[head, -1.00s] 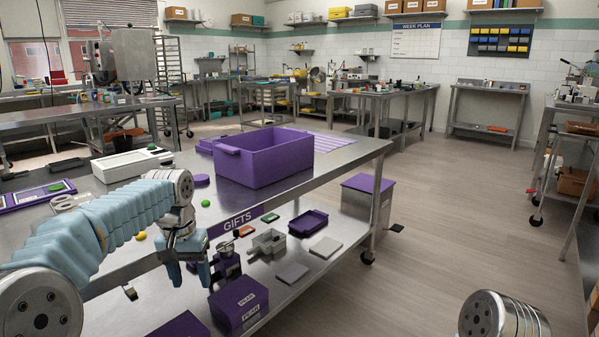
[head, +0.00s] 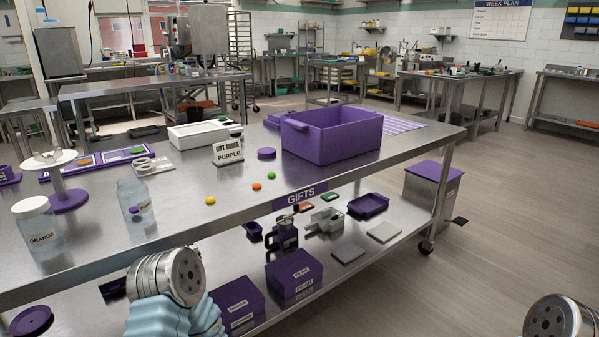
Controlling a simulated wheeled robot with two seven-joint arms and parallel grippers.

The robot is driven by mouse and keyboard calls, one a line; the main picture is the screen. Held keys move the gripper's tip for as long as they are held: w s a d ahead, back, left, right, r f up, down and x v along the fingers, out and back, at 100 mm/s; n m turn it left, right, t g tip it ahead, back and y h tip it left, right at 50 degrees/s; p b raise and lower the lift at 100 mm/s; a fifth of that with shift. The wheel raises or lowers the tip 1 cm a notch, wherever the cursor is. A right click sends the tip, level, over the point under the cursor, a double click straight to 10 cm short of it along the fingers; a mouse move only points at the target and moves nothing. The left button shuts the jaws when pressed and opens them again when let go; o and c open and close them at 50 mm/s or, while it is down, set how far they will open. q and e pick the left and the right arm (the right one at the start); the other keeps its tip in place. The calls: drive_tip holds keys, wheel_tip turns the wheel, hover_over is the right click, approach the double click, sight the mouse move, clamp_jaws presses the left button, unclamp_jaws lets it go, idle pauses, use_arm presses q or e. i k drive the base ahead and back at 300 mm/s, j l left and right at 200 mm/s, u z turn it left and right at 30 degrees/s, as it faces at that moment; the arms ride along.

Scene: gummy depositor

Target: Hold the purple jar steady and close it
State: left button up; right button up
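A clear jar (head: 136,207) stands upright on the steel table at the left, with a small purple patch low on its side. I cannot read it as the purple jar's label for certain. No lid shows on its top. A jar marked ORANGE (head: 39,227) with a white lid stands left of the clear jar. Of my arms only links show, at the bottom left and bottom right. Both grippers are out of view, and neither arm link touches a jar.
A sign reading PURPLE (head: 228,151) stands near a white box (head: 205,133). A purple bin (head: 332,137) is at the table's right. A purple stand (head: 68,190) is behind the jars. Yellow, orange and green gummies lie near the front edge. Purple boxes (head: 294,275) sit on the lower shelf.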

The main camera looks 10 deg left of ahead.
sight(134, 197)
drive_tip(key=u, duration=0.95)
